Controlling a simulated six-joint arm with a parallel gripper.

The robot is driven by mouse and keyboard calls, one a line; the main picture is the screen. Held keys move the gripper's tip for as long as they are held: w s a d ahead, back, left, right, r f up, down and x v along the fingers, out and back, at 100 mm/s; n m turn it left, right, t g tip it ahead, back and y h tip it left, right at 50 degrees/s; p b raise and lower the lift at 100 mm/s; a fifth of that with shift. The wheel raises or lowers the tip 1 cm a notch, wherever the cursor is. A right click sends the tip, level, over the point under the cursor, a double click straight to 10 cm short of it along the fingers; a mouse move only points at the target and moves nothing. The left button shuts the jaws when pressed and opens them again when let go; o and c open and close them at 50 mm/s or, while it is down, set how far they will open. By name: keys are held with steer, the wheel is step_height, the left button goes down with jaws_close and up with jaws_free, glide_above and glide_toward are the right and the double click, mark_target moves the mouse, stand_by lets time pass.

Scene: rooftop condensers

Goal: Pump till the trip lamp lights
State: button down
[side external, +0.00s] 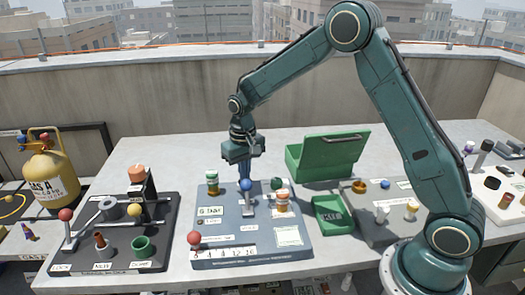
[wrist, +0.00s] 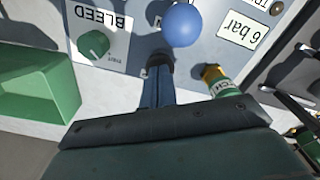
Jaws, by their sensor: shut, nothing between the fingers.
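My gripper (side external: 246,178) points down over the grey panel (side external: 225,262), its fingers shut and empty. A blue ball (side external: 246,185) on a grey upright lever stands just below the fingertips. In the wrist view the blue ball (wrist: 182,25) lies just beyond the shut fingers (wrist: 160,65); I cannot tell whether they touch. The panel bears a "6 bar" label (wrist: 242,30) and a green BLEED knob (wrist: 95,43).
An open green case (side external: 310,160) lies behind right. A black panel (side external: 75,255) with levers and cups is left, beside a yellow gas cylinder (side external: 50,180). Bare table shows behind the panels.

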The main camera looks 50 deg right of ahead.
steer(key=shift+r, duration=1.7)
steer(key=shift+f, duration=1.9)
steer(key=shift+r, duration=1.9)
steer(key=shift+f, duration=1.9)
steer(key=shift+r, duration=0.1)
steer(key=shift+r, duration=1.8)
